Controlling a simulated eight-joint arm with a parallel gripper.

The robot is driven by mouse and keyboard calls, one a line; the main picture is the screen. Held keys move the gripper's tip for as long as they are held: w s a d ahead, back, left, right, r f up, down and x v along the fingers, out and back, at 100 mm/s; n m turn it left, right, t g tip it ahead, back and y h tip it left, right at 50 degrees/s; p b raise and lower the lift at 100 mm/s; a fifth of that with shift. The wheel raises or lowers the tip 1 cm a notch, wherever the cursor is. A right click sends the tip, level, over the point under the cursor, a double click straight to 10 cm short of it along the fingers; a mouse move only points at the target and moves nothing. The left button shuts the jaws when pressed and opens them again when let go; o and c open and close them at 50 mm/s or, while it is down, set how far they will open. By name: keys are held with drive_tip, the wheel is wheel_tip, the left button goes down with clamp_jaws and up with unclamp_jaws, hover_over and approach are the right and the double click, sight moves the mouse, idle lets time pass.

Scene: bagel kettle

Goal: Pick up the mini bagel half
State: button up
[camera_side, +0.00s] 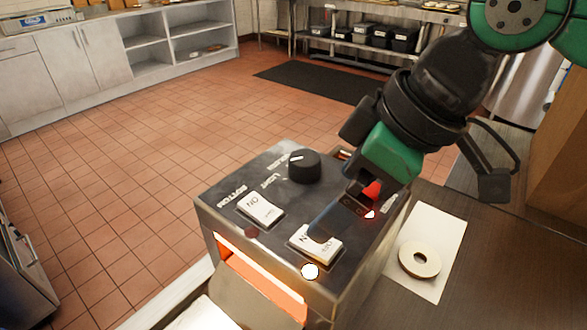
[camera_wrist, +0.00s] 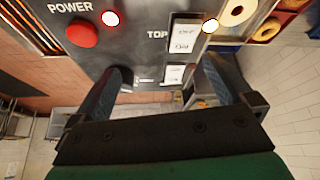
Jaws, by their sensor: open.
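A pale ring-shaped mini bagel half (camera_side: 420,259) lies flat on a white paper sheet (camera_side: 451,228) on the counter, right of the metal toaster, in the side view. My gripper (camera_side: 327,226) is over the toaster's control panel, left of the bagel half and apart from it. One dark finger reaches down close to the front rocker switch (camera_side: 316,243); I cannot tell whether it touches. In the wrist view my gripper (camera_wrist: 165,70) shows two spread fingers with nothing held between them. Ring-shaped bagel pieces (camera_wrist: 237,12) show at that view's upper right; I cannot tell whether one is the same half.
The toaster (camera_side: 270,262) has a black knob (camera_side: 304,166), a second rocker switch (camera_side: 260,208) and a glowing front opening. A red power button (camera_wrist: 82,33) shows in the wrist view. Bare counter (camera_side: 500,265) lies right of the paper.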

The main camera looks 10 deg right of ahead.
drive_tip(key=s+a+f+n+g, duration=0.2)
drive_tip(key=s+a+n, duration=0.3)
drive_tip(key=s+a, duration=0.5)
drive_tip(key=x, duration=0.2)
drive_tip(key=w+x, duration=0.1)
drive_tip(key=x, duration=0.2)
drive_tip(key=d+x, duration=0.1)
drive_tip(key=x, duration=0.2)
drive_tip(key=shift+w+f, duration=0.15)
drive_tip(key=shift+f, duration=0.15)
drive_tip(key=shift+x, duration=2.95)
drive_tip(key=c, duration=1)
wheel_tip(320, 180, up, 20)
drive_tip(key=shift+c, duration=0.2)
